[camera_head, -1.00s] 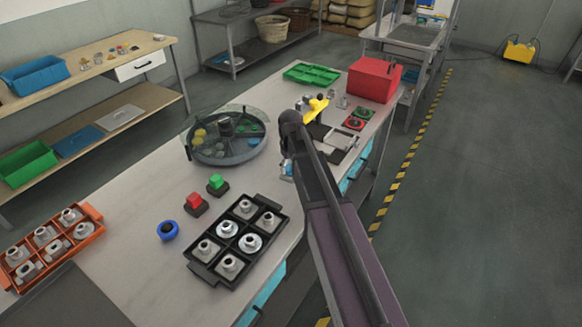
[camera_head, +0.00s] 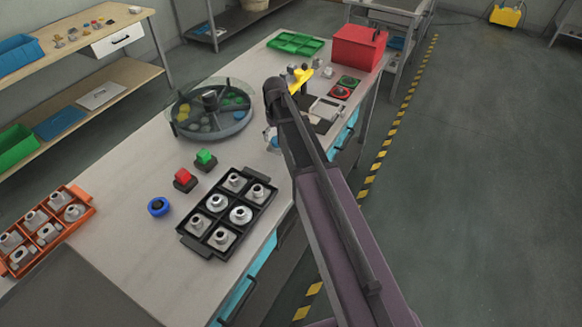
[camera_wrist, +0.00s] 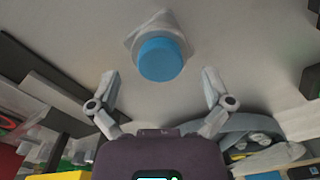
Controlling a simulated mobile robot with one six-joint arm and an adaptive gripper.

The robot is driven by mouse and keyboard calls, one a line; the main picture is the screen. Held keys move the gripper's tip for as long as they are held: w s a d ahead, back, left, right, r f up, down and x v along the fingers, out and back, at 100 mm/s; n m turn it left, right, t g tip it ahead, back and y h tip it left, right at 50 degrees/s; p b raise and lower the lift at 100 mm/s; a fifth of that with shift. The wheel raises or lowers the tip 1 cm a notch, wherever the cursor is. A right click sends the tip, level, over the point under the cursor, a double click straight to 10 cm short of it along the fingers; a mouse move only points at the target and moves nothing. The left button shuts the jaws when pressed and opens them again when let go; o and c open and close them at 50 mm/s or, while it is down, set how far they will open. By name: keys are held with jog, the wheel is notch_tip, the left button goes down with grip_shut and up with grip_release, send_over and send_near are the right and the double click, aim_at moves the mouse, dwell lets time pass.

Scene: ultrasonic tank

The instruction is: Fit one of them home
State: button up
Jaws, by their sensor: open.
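In the wrist view my gripper (camera_wrist: 160,75) is open, its two fingers spread with nothing held between them. A grey part with a round blue cap (camera_wrist: 160,59) lies ahead, in line with the gap between the fingertips. A small pale blue and white shape (camera_head: 271,138) beside my arm in the head view may be this part. My arm hides the gripper there. A black tray (camera_head: 189,242) holds several grey and white round-topped fittings (camera_head: 222,236). An orange tray (camera_head: 88,195) at the left holds several similar grey fittings (camera_head: 73,212).
A round divided carousel (camera_head: 247,122) stands behind the black tray. A yellow clamp-like piece (camera_head: 300,74), red box (camera_head: 358,47) and green tray (camera_head: 295,42) are farther back.

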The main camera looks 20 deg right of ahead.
jog(key=shift+r+p, duration=3.25)
jog(key=shift+r, duration=0.25)
jog(key=s+f+m+b, duration=0.1)
jog(key=s+m, duration=0.1)
jog(key=s, duration=0.4)
jog(key=s+f+m+b, duration=0.1)
jog(key=s+m, duration=0.1)
jog(key=s, duration=0.5)
jog(key=s+f+m+b, duration=0.2)
jog(key=s, duration=0.5)
jog(key=shift+a+m, duration=0.15)
jog(key=shift+m, duration=0.25)
jog(key=shift+s+d+n, duration=0.15)
jog(key=shift+s+n, duration=0.15)
jog(key=shift+n, duration=0.6)
jog(key=shift+s+d+n, duration=0.1)
jog(key=shift+s+n, duration=0.15)
jog(key=shift+n, duration=0.65)
